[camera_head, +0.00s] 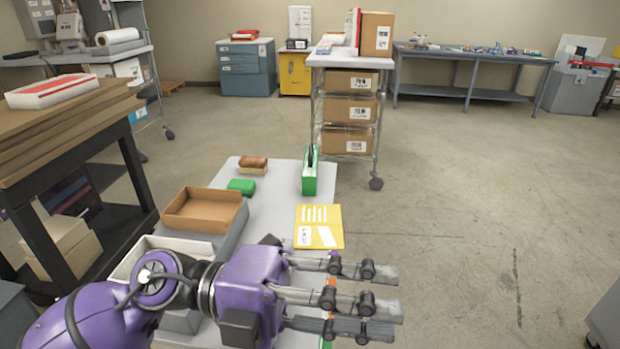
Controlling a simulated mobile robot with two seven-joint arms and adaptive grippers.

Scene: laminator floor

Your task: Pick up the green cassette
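A green upright piece with a white label and a dark top (310,176) stands at the far right edge of the light grey table (272,205); it may be the green cassette. A smaller green block (241,186) lies to its left on the same table. My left gripper (388,303) reaches in from the lower left, above the table's near right edge. Its grey fingers point right, straight and spread apart, with nothing held between them. It stays well apart from both green things. It partly hides an orange and green item (328,298) beneath it. My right gripper is out of view.
A yellow folder (319,227), an open cardboard box (204,211), a white tray (140,252) and a brown-topped sponge or brush (253,164) share the table. A wheeled rack with boxes (348,110) stands just behind it.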

